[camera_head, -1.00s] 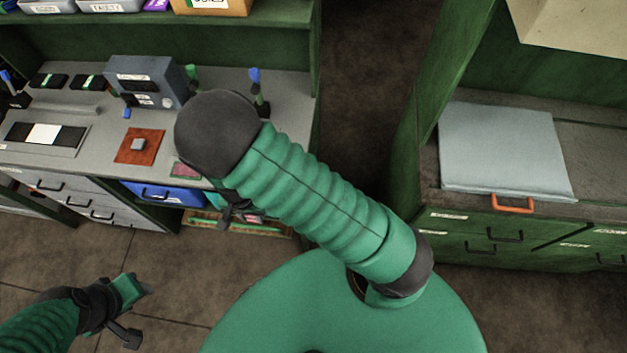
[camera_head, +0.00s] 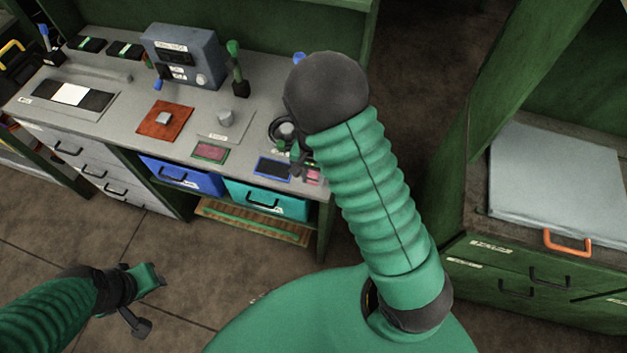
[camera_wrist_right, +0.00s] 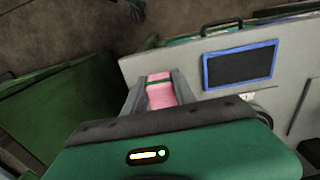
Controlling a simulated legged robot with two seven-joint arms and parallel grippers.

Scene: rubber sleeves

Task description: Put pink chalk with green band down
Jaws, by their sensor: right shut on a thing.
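The pink chalk with a green band (camera_wrist_right: 160,93) is between the two fingers of my right gripper (camera_wrist_right: 158,92) in the right wrist view. In the head view my right gripper (camera_head: 301,164) is at the right end of the grey bench top, partly hidden by my arm, with a bit of the pink chalk (camera_head: 314,176) showing. I cannot tell whether the chalk touches the bench. A blue-framed dark pad (camera_head: 273,168) lies beside the gripper; it also shows in the right wrist view (camera_wrist_right: 240,66). My left gripper (camera_head: 146,300) is open and empty above the floor.
Blue (camera_head: 180,176) and teal (camera_head: 266,199) drawers sit below. A green cabinet (camera_head: 530,280) stands at right.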

